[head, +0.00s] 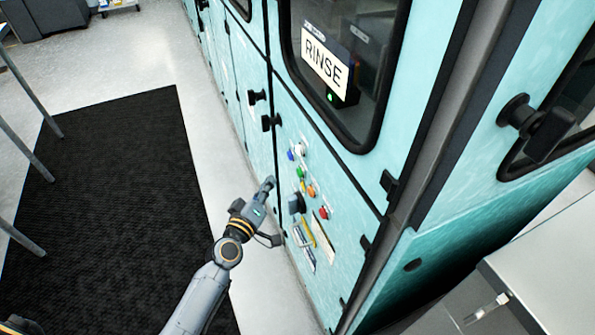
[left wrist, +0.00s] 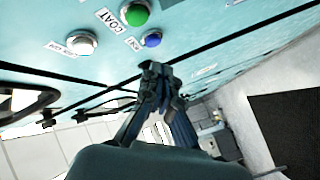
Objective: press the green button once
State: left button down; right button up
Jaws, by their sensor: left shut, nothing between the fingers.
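The green button (head: 300,172) is on the control panel of the teal cabinet, below the white and blue buttons. In the left wrist view the green button (left wrist: 135,13) is a round dome in a pale ring at the top edge, beside a COAT label (left wrist: 109,20). My left gripper (head: 268,184) is shut and empty, left of the panel's buttons in the head view. In the left wrist view its closed fingertips (left wrist: 154,70) are below the blue button and apart from the green one. My right gripper is not in view.
A white button (left wrist: 81,43) and a blue button (left wrist: 152,40) flank the green one closely. Orange buttons (head: 311,190), a red button (head: 323,213) and a black knob (head: 297,204) are lower on the panel. A dark mat (head: 125,190) covers the floor at left.

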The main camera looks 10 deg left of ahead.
aim_at(300, 172)
pick_arm(q)
jog(key=shift+w+d, duration=0.65)
jog(key=shift+d, duration=0.35)
jog(key=shift+w+d, duration=0.6)
jog(key=shift+d, duration=0.35)
jog(key=shift+w+d, duration=0.25)
jog(key=shift+d, duration=0.1)
